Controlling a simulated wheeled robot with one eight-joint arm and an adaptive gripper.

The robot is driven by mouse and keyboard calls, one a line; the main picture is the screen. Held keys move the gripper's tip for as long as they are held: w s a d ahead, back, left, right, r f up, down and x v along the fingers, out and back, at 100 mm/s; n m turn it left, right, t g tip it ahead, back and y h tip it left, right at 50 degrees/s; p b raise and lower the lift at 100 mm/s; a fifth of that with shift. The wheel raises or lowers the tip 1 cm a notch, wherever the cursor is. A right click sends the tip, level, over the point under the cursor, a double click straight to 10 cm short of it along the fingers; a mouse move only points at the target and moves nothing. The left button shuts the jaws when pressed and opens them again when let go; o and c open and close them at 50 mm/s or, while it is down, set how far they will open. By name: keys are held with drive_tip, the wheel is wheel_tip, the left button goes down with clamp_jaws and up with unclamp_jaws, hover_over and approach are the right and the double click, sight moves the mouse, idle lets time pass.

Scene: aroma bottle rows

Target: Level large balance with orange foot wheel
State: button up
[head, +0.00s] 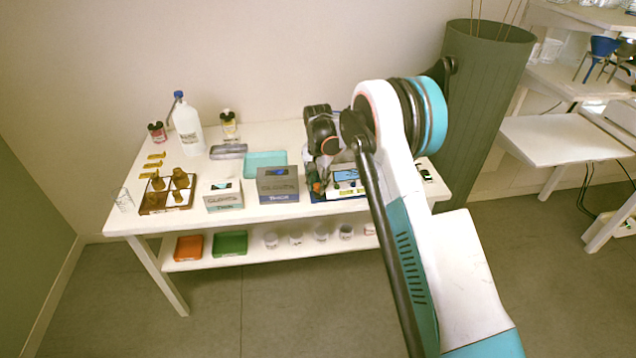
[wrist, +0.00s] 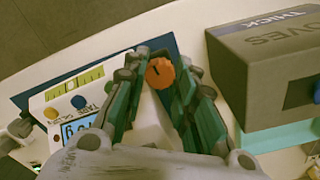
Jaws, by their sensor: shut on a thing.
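The large balance (head: 345,178) stands on a blue mat near the right end of the white table. In the wrist view its white body (wrist: 84,88) carries a yellow-green level strip, a blue and an orange button and a blue display. The orange foot wheel (wrist: 159,73) has a dark mark on top and sits at the balance's corner. My gripper (wrist: 163,72) is shut on the wheel, one teal finger on each side. In the head view my gripper (head: 318,184) is at the balance's left side, partly hidden by my arm. I cannot read the level.
A dark grey glove box (head: 278,188) stands close beside the gripper; it fills the right of the wrist view (wrist: 265,70). A lighter glove box (head: 223,199), a teal tray (head: 265,159) and a rack of brown bottles (head: 153,208) stand further left. The table's front edge is near.

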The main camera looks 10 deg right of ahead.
sight(318, 185)
drive_tip(key=shift+m, duration=0.3)
drive_tip(key=o, duration=1.1)
drive_tip(key=shift+c, duration=0.2)
wheel_tip(318, 185, up, 12)
